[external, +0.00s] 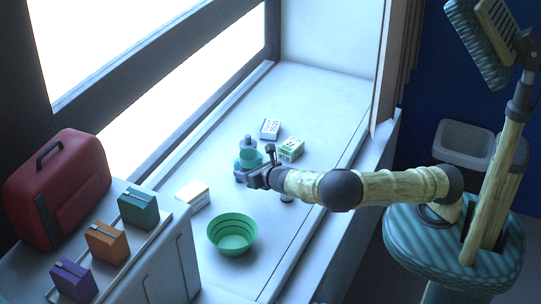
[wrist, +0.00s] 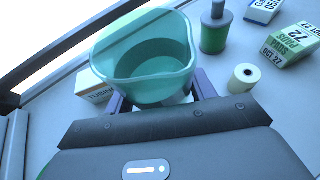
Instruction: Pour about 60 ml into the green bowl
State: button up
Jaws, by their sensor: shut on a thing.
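The green bowl (external: 233,242) stands open and upright on the pale counter in the external view. My gripper (external: 247,174) is above the counter, behind the bowl in the external view. It is shut on a translucent teal jug (wrist: 148,75), whose wide spouted mouth faces the wrist camera between my purple fingers. The jug looks roughly upright. A darker teal area shows inside it; I cannot tell how much liquid that is. The jug also shows in the external view (external: 250,158), partly covered by my gripper.
A green bottle with a grey cap (wrist: 215,32) stands close beyond the jug. A white-and-green carton (external: 291,150), a white box (external: 270,129), another box (external: 192,196) and a white roll (wrist: 246,76) are nearby. A red case (external: 57,190) is at left.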

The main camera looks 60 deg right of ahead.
aim_at(244, 157)
jog(key=shift+r, duration=0.1)
notch_tip(244, 157, up, 5)
jog(key=shift+f, duration=0.1)
jog(key=s+a+p, duration=0.3)
jog(key=s+a, duration=0.8)
jog(key=s, duration=0.3)
jog(key=f, duration=1.3)
jog(key=shift+w+f, duration=0.2)
jog(key=shift+f, duration=0.05)
jog(key=shift+b, duration=0.3)
notch_tip(244, 157, up, 9)
jog(key=w+a+n+g+h+p, duration=0.2)
jog(key=n+g+h+p, duration=0.2)
jog(key=p, duration=0.7)
jog(key=shift+w+r+n+g+p, duration=0.15)
jog(key=shift+n+g+p, duration=0.2)
jog(key=shift+n+g, duration=0.45)
